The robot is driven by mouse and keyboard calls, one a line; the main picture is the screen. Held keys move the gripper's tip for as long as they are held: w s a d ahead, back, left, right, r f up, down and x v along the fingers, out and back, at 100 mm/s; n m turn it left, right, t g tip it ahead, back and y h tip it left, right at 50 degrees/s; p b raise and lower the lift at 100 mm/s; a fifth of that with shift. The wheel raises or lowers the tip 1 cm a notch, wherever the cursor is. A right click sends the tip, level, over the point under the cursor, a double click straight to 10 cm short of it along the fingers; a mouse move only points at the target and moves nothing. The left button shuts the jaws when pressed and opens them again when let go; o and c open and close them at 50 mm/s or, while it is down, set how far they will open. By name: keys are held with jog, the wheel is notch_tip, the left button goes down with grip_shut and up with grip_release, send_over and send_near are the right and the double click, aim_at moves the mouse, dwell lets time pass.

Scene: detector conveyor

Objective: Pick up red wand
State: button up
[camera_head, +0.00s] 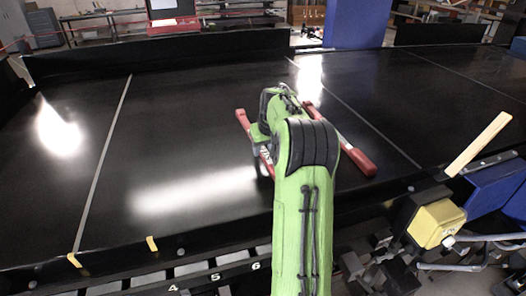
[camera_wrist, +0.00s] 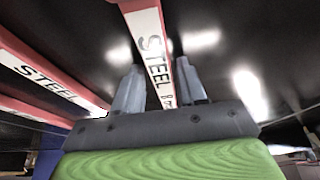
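Two red wands lie on the black conveyor belt (camera_head: 190,115). The left red wand (camera_head: 242,118) is partly hidden by my arm and gripper (camera_head: 262,172). In the wrist view, a red wand (camera_wrist: 143,25) with a white face lettered "STEEL" runs between the two grey fingers of my gripper (camera_wrist: 158,68). The fingers stand apart on either side of it; a narrow gap shows near the palm, and firm contact is not visible. Another red-edged "STEEL" bar (camera_wrist: 50,82) lies to the left.
A low black wall (camera_head: 160,55) bounds the belt's far side. A pale wooden stick (camera_head: 478,145), a yellow block (camera_head: 437,222) and blue parts (camera_head: 492,185) stand at the right front edge. The belt's left part is clear. A blue pillar (camera_head: 357,22) rises behind.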

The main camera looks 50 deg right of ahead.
grip_shut()
jog(key=shift+r, duration=0.15)
notch_tip(320, 180, up, 18)
jog(key=p, duration=0.5)
